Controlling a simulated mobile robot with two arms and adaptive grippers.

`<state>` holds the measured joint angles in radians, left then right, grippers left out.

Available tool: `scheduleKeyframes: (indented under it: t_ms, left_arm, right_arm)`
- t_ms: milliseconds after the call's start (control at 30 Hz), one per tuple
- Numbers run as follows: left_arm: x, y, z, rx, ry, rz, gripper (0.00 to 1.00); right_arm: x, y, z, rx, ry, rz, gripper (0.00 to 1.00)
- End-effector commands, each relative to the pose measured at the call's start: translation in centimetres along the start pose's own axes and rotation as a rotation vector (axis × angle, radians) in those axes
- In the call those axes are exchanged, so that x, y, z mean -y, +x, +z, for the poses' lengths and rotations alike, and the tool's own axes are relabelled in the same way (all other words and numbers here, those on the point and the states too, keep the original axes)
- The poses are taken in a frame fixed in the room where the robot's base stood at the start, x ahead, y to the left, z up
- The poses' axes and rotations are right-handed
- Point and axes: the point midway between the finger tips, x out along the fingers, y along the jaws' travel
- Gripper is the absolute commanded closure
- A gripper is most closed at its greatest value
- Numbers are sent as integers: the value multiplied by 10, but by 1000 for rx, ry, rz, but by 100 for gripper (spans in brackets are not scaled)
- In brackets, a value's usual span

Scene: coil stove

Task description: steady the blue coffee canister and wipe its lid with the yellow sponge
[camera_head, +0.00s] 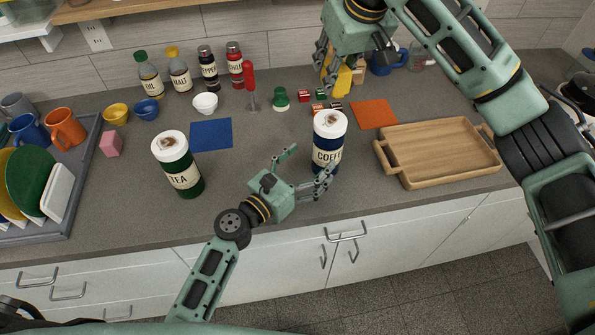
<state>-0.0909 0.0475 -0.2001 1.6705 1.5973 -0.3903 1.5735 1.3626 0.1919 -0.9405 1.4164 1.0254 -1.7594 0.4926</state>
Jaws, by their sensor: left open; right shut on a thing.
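The blue coffee canister (327,157) stands upright on the counter, with a white lid (331,124) that has a brown smudge on top. My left gripper (310,168) is open, its fingers spread just left of and in front of the canister; I cannot tell whether a finger touches it. My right gripper (334,73) is above and behind the canister, shut on the yellow sponge (343,82). The sponge is held clear of the lid and is partly hidden by the fingers.
A green tea canister (181,177) with a smudged white lid stands to the left. A wooden tray (440,151) and an orange cloth (374,114) lie to the right. A blue cloth (211,135), small spice tins (319,108) and bottles are behind. The counter between the canisters is mostly free.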

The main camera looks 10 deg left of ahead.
Motion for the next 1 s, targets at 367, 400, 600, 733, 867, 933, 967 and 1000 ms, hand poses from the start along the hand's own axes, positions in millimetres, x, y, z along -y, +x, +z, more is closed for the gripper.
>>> scheduleKeyframes:
  t_ms: [367,400,600,733,867,933,967,1000]
  left_arm:
    - [1,59,0,0,-1,-1,20]
    - [1,61,0,0,-1,-2,20]
    - [1,66,0,-1,0,-2,20]
    - [1,66,0,0,0,-2,20]
    - [1,66,0,0,0,-2,27]
    - [1,66,0,0,0,-2,33]
    - [1,66,0,0,0,-2,36]
    - [1,66,0,0,0,-2,39]
  right_arm:
    - [0,0,0,0,0,0,91]
    - [0,0,0,0,0,0,91]
    - [0,0,0,0,0,0,91]
    - [0,0,0,0,0,0,91]
    - [0,0,0,0,0,0,91]
    - [0,0,0,0,0,0,91]
    - [0,0,0,0,0,0,91]
    - [0,0,0,0,0,0,91]
